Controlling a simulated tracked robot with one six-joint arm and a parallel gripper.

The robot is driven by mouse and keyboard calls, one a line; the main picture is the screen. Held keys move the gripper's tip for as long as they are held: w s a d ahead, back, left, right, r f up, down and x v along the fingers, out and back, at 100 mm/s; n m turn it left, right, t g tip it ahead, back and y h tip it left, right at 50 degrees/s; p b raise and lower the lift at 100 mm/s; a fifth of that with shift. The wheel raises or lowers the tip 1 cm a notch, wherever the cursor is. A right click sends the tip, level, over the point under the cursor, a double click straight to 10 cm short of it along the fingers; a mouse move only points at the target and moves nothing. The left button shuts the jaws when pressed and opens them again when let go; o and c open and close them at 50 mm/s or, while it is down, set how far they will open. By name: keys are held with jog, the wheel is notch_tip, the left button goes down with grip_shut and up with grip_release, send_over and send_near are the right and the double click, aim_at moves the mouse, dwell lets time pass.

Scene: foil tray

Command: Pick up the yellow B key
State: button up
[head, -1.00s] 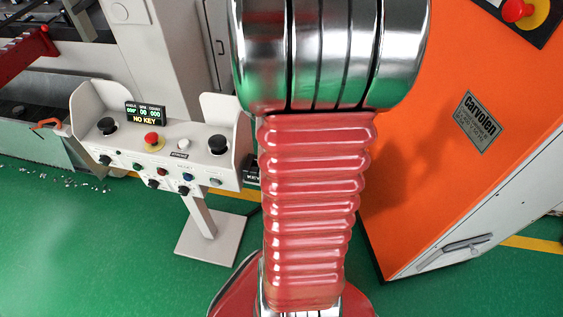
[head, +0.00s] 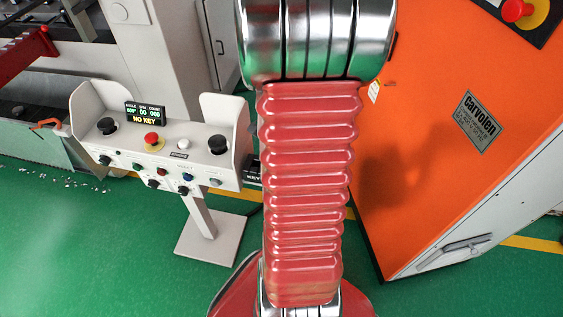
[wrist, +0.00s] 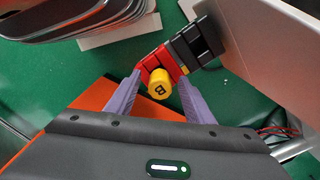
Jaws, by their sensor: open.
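The yellow B key (wrist: 160,83) shows its round yellow end with a black B in the wrist view. It sits at a red block (wrist: 161,63), which joins a dark holder (wrist: 197,42) on the edge of a grey panel. My gripper (wrist: 160,79) is open, with one purple finger on each side of the yellow key. I cannot tell whether either finger touches it. In the head view my arm covers that spot, so the key and gripper are hidden. Only part of a black block marked KEY (head: 252,170) shows there.
The white control console (head: 165,150) with knobs and a display reading NO KEY stands left of my arm. An orange cabinet (head: 425,150) stands at the right. Green floor (head: 110,250) is clear at the front left.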

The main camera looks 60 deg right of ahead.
jog(key=shift+c, duration=0.2)
jog(key=c, duration=1.1)
jog(key=shift+r, duration=0.1)
notch_tip(320, 180, up, 10)
jog(key=shift+f, duration=0.1)
dwell(0.7)
jog(key=shift+r, duration=2.75)
jog(key=shift+s, duration=0.1)
